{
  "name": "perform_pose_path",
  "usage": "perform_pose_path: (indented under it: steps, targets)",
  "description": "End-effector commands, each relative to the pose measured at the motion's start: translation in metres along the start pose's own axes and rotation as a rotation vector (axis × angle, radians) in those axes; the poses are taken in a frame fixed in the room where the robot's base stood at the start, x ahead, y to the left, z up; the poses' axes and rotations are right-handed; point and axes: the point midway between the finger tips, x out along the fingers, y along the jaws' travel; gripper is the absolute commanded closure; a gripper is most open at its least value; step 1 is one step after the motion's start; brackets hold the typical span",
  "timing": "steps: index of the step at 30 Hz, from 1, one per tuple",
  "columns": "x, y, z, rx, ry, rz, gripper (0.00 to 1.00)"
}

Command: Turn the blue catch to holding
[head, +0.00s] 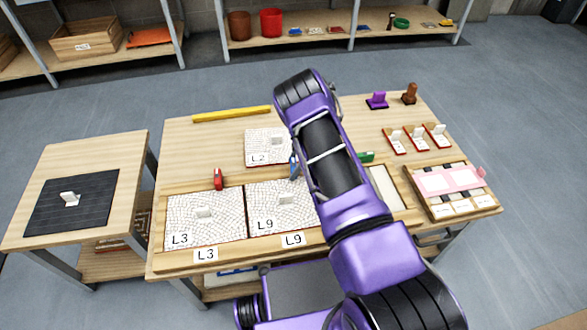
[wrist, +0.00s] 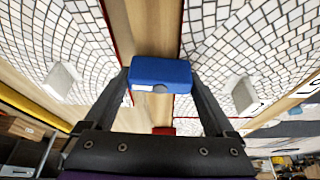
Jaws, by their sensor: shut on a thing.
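The blue catch (wrist: 161,72) is a small block with a pale mark on its near side. My gripper (wrist: 160,84) is shut on it, one finger at each end. The catch sits over the wooden strip between two mosaic panels. In the head view only a sliver of the blue catch (head: 293,168) shows beside my arm, at the back edge of the L9 panel (head: 270,222). My arm hides most of the gripper there. I cannot tell which position the catch is turned to.
The L3 panel (head: 185,238) lies left of L9 in the wooden frame. A red catch (head: 217,179) and a green catch (head: 366,157) are at the frame's back edge. A loose L2 panel (head: 262,134) lies behind. A yellow bar (head: 231,114) lies at the back left.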

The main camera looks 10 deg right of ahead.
Motion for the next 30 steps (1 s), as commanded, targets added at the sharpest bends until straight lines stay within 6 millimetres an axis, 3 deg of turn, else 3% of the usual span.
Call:
perform_pose_path:
  steps: [9,25,26,27,30]
  targets:
    - [0.0011,0.0002,-0.0008,-0.112,0.001,-0.046,0.66]
    - [0.0004,-0.0002,-0.0013,-0.135,0.002,-0.055,0.66]
    - [0.0004,-0.0002,-0.0013,-0.135,0.002,-0.055,0.08]
    - [0.0004,-0.0002,-0.0013,-0.135,0.002,-0.055,0.01]
    - [0.0004,-0.0001,-0.0011,-0.134,0.001,-0.055,0.00]
